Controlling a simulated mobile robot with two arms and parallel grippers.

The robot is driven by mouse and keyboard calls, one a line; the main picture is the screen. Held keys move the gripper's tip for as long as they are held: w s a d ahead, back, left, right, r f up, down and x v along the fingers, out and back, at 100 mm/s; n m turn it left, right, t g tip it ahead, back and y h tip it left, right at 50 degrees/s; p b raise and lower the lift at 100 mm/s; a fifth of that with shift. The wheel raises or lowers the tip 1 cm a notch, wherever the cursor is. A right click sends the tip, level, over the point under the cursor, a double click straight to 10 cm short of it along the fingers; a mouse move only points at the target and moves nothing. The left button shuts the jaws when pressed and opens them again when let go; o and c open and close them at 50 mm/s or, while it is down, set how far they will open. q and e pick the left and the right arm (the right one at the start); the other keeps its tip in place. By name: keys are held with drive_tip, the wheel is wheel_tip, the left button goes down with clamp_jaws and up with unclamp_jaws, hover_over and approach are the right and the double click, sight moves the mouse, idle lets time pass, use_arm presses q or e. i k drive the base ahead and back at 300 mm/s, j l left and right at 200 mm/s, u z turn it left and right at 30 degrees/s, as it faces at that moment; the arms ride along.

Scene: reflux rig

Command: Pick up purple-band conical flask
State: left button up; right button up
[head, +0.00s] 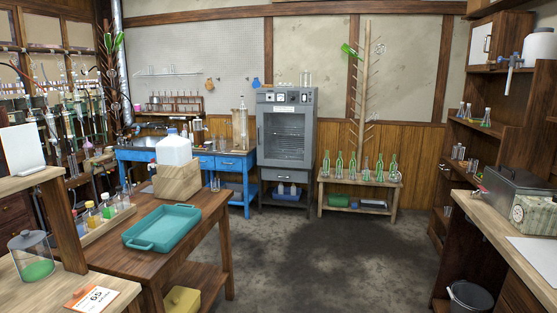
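I cannot make out a purple band on any flask from here. Small conical flasks stand on the right wall shelves: an upper group (486,117) with blue and yellow-green contents or marks, and a lower group (472,164) too small to read. A pinkish-purple item (88,149) shows among the glassware at the left, but its shape is unclear. Several clear and green glass vessels (366,168) stand on the low bench at the back. Neither of my grippers is in view.
A wooden table (190,228) with a teal tray (161,227) stands left of centre. A desk with a glass jar (33,256) is at the near left. A wooden counter (497,218) and bin (468,298) are at the right. The middle floor (325,255) is clear.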

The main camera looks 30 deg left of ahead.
sight(367, 176)
drive_tip(key=u, duration=1.65)
drive_tip(key=z, duration=1.4)
drive_tip(key=i+z, duration=0.15)
drive_tip(key=i, duration=6.4)
